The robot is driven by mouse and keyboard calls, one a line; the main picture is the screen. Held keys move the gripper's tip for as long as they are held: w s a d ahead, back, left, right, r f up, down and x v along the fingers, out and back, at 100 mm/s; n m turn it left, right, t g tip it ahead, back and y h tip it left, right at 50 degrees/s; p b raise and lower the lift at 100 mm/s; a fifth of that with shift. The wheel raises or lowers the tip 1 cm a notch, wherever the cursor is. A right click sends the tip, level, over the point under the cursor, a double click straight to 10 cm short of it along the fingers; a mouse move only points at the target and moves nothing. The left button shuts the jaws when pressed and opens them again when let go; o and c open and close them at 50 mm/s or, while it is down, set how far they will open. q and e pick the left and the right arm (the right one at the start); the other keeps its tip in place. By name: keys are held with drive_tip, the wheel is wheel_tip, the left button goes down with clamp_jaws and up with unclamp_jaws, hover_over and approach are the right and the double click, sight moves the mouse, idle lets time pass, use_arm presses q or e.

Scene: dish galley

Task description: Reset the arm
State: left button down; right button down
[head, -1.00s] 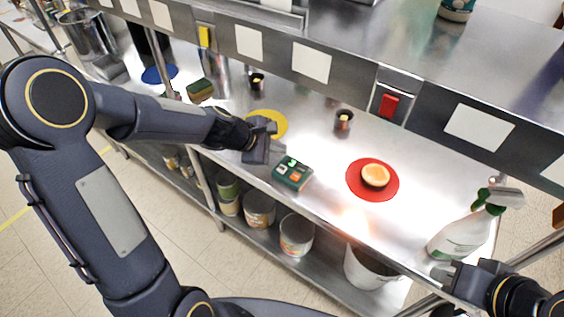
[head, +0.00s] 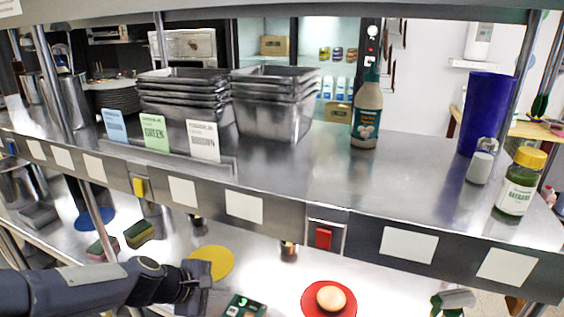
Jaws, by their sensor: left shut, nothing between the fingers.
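My left arm comes in from the lower left, and its gripper (head: 200,288) is over the steel counter, just below the yellow round mat (head: 213,262). It is shut and empty. A small green device with a lit display (head: 244,305) lies to its right, cut off by the bottom edge. A red round mat (head: 312,302) with a bun-like round item (head: 331,298) on it lies further right. My right gripper is not in the head view now.
Above the counter, a steel shelf (head: 330,180) holds stacked steel pans (head: 272,110), a sauce bottle (head: 367,110), a blue cup (head: 484,112) and a yellow-lidded jar (head: 519,185). Sponges (head: 139,234) and a blue mat (head: 95,219) lie left. A spray bottle's top (head: 453,300) shows lower right.

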use_arm(q)
drive_tip(key=s+a+r+m, duration=0.1)
drive_tip(key=s+r+m, duration=0.25)
drive_tip(key=s, duration=0.25)
drive_tip(key=s+a+r+m, duration=0.1)
drive_tip(key=s+r+m, duration=0.25)
drive_tip(key=s, duration=0.25)
drive_tip(key=s+a+f+m+g+y, duration=0.1)
drive_tip(key=s+a+f+m+y, duration=0.1)
drive_tip(key=s+m, duration=0.5)
drive_tip(key=s, duration=0.5)
drive_tip(key=shift+s+a+y, duration=0.3)
drive_tip(key=shift+s+y, duration=0.05)
drive_tip(key=shift+y, duration=0.05)
